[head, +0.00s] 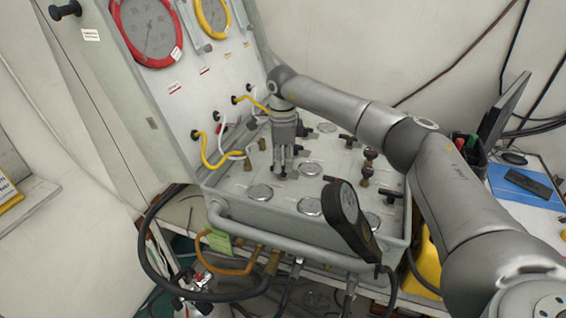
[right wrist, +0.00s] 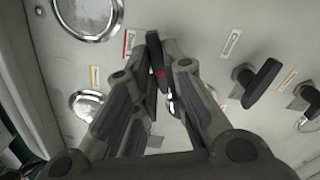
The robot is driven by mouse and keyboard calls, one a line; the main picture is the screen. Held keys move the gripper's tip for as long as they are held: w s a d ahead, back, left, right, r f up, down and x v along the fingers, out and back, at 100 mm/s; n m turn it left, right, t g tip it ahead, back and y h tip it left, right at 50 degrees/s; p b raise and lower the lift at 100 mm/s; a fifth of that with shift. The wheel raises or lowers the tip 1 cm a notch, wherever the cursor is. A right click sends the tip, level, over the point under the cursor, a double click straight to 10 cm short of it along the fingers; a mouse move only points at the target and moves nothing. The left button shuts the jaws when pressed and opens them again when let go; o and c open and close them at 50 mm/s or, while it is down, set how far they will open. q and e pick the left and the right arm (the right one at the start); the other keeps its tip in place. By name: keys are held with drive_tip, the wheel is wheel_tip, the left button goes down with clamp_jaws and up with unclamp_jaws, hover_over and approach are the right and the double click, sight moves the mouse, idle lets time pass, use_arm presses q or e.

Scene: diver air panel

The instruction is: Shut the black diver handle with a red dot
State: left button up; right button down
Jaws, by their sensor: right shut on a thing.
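The black diver handle with a red dot (right wrist: 154,62) shows in the right wrist view, upright in the picture between my fingertips. My right gripper (head: 283,172) points down at the panel top (head: 232,193) in the head view. It is shut on the black handle, with a finger against each side. The handle's lower part and base are partly hidden by the fingers. In the head view the gripper hides most of the handle. My left gripper is not in view.
Another black handle (right wrist: 263,80) stands to the right in the wrist view. Several round silver caps and brass-stemmed valves (head: 369,165) are spread over the panel. A black gauge (head: 348,215) rises at its front edge. Yellow hoses (head: 208,152) run by the upright gauge board.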

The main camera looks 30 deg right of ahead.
drive_tip(key=m, duration=0.4)
drive_tip(key=shift+w+r+m, duration=0.1)
drive_tip(key=shift+r+m, duration=0.1)
drive_tip(key=shift+m, duration=0.2)
idle(0.4)
drive_tip(key=c, duration=1.5)
unclamp_jaws()
drive_tip(key=shift+f, duration=0.1)
wheel_tip(320, 180, up, 12)
drive_tip(key=shift+r, duration=0.1)
